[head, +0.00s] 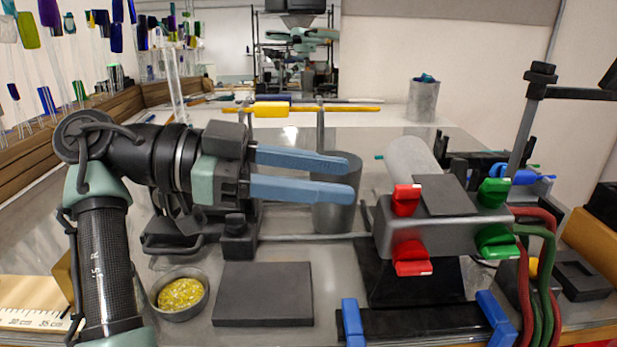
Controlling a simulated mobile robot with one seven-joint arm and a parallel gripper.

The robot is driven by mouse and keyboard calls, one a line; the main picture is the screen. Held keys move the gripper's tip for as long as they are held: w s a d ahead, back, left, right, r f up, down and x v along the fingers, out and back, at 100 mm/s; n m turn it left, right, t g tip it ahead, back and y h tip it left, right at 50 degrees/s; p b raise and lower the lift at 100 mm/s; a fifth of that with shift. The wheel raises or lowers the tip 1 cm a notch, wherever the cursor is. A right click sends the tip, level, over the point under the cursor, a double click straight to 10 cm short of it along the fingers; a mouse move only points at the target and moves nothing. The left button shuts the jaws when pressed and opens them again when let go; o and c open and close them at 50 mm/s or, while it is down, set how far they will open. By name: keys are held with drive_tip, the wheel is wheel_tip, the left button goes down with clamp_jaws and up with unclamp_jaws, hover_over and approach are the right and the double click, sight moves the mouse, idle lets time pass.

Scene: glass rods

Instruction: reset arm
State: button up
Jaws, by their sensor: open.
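My gripper (348,177) has two blue fingers pointing right. They are parted with a clear gap and nothing between them. The arm comes up from the lower left and bends at an elbow, so the gripper is held level above the middle of the bench. The fingertips are in front of a dark grey cylinder (335,212) in this view. I cannot tell whether they touch it. The rig with red and green knobs (440,230) stands to the right of the fingertips, apart from them.
A small bowl of yellow bits (180,293) and a dark square plate (262,294) lie in front. A yellow rod (300,109) lies across a stand behind. Hoses (537,275) hang at the right. Coloured glass pieces (48,98) stand at the left. A tin (423,100) stands back right.

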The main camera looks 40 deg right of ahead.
drive_tip(key=shift+w+a, duration=0.1)
drive_tip(key=shift+a, duration=0.1)
drive_tip(key=shift+d, duration=0.1)
idle(0.4)
drive_tip(key=w+d+r+n+t+h+p, duration=0.2)
drive_tip(key=w+d+n+t+p, duration=0.1)
drive_tip(key=w+n+t, duration=0.5)
drive_tip(key=w+a+r+n+t+y+p, duration=0.2)
drive_tip(key=w+a+r+n+t, duration=0.35)
drive_tip(key=t, duration=0.65)
drive_tip(key=s+a+r+n+t+y+p, duration=0.1)
drive_tip(key=s+a+r+n+t+y, duration=0.5)
drive_tip(key=a+r, duration=0.4)
drive_tip(key=s+a+r+n+t+y+p, duration=0.2)
drive_tip(key=s+a+r+n+t+y, duration=0.5)
drive_tip(key=s+a+r+t, duration=0.2)
drive_tip(key=shift+s+a+r+t+y, duration=0.2)
drive_tip(key=shift+a+r+t+y, duration=0.1)
drive_tip(key=shift+a+r+t, duration=0.1)
